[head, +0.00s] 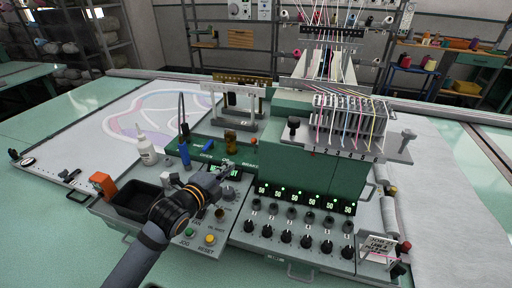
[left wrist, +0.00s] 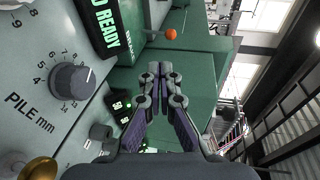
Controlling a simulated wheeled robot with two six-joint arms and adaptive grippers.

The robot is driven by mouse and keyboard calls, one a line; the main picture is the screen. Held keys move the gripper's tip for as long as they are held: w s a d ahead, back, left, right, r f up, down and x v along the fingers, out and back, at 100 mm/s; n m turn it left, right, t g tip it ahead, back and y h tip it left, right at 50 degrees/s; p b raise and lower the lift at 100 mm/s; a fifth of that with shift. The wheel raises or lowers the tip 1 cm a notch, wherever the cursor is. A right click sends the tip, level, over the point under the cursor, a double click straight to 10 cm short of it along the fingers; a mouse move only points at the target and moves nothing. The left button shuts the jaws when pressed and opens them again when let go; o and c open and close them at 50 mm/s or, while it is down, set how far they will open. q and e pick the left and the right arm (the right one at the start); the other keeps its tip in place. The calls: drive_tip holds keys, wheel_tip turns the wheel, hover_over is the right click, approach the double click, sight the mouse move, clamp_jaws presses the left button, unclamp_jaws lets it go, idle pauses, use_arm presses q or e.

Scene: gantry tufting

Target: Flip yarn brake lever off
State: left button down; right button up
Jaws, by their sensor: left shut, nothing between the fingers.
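The lever with an orange ball knob (head: 254,141) stands on the green deck just behind the label that reads like "BRAKE" (head: 250,163). In the left wrist view the orange knob (left wrist: 171,34) sits at the end of a thin rod that points to the right of the picture. My left gripper (head: 222,174) is over the control panel, in front of the lever and apart from it. In the left wrist view its fingers (left wrist: 160,72) are together and empty, pointing at the green housing. My right gripper is in neither view.
A grey dial marked "PILE mm" (left wrist: 72,81) and a lit display (left wrist: 103,22) lie beside my left gripper. A white bottle (head: 147,150), black tray (head: 133,200) and blue lever (head: 184,155) stand left. The green yarn housing (head: 315,165) rises to the right.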

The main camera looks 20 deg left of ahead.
use_arm(q)
drive_tip(key=p+x, duration=0.1)
drive_tip(key=x, duration=0.2)
drive_tip(key=p+x, duration=0.1)
drive_tip(key=x, duration=0.2)
drive_tip(key=p+x, duration=0.1)
drive_tip(key=x, duration=0.2)
drive_tip(key=shift+r, duration=0.3)
drive_tip(key=shift+w+d+r+p, duration=0.15)
drive_tip(key=shift+w+p, duration=0.15)
drive_tip(key=shift+w, duration=0.3)
drive_tip(key=shift+w+d+p, duration=0.1)
drive_tip(key=shift+w+p, duration=0.2)
drive_tip(key=shift+w, duration=0.7)
drive_tip(key=shift+w+d, duration=0.15)
drive_tip(key=shift+w, duration=0.25)
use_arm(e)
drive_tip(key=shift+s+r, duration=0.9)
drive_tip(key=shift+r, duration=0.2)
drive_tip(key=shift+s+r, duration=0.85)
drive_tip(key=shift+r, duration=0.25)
